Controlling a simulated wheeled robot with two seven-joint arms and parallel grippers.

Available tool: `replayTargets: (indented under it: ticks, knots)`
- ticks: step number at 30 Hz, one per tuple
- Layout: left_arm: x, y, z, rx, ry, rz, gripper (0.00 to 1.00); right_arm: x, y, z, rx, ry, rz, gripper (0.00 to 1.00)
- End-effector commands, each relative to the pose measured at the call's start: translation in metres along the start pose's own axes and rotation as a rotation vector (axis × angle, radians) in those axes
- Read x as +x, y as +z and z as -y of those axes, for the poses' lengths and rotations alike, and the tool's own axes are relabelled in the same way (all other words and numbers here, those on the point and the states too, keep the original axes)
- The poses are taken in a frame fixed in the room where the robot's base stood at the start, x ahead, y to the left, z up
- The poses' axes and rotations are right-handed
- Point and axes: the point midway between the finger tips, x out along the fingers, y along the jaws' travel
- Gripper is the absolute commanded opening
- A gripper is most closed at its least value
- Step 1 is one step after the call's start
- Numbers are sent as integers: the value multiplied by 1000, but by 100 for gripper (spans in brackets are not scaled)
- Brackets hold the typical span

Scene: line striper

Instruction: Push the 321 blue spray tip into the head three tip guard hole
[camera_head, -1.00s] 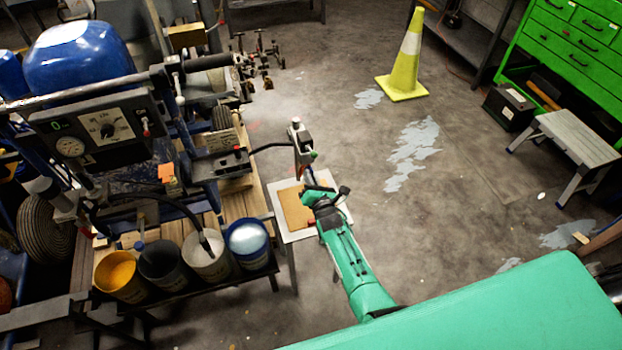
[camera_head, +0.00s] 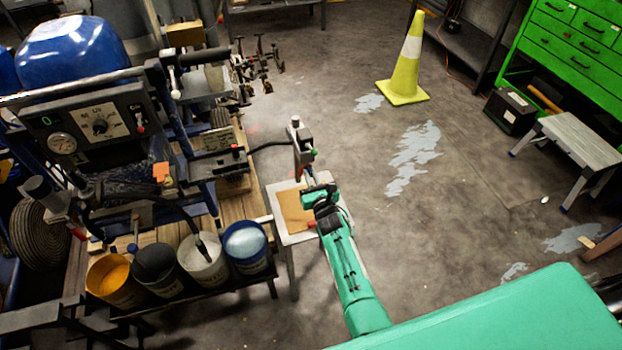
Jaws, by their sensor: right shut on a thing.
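My right gripper (camera_head: 316,188), at the end of the green right arm, is at the lower end of a spray head (camera_head: 301,143) on the striper's right side. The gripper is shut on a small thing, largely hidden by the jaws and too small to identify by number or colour. The spray head is a grey upright block with small red and green parts. The tip guard hole is too small to make out. The striper (camera_head: 97,125) has a blue tank and a gauge panel. My left gripper is not in view.
A small stand with a white sheet and tan board (camera_head: 292,212) lies under the gripper. Several paint buckets (camera_head: 245,243) stand left of it. A yellow cone (camera_head: 403,85), a grey step stool (camera_head: 577,142) and a green drawer cabinet (camera_head: 570,50) stand right. The middle floor is clear.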

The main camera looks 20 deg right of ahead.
Motion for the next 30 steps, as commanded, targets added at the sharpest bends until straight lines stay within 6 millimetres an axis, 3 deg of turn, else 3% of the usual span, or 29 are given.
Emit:
replayTargets:
  ticks: [5,6,9,15,19,30]
  knots:
    - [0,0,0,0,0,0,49,1,4,-3,3,1,5,0]
    - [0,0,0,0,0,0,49,1,4,-3,3,1,5,15]
    - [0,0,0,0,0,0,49,1,3,-3,5,1,4,35]
    - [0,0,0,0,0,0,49,0,2,-4,6,1,2,35]
    - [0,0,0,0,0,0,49,0,1,-4,7,1,1,58]
    - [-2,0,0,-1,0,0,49,-4,1,-5,8,2,-1,60]
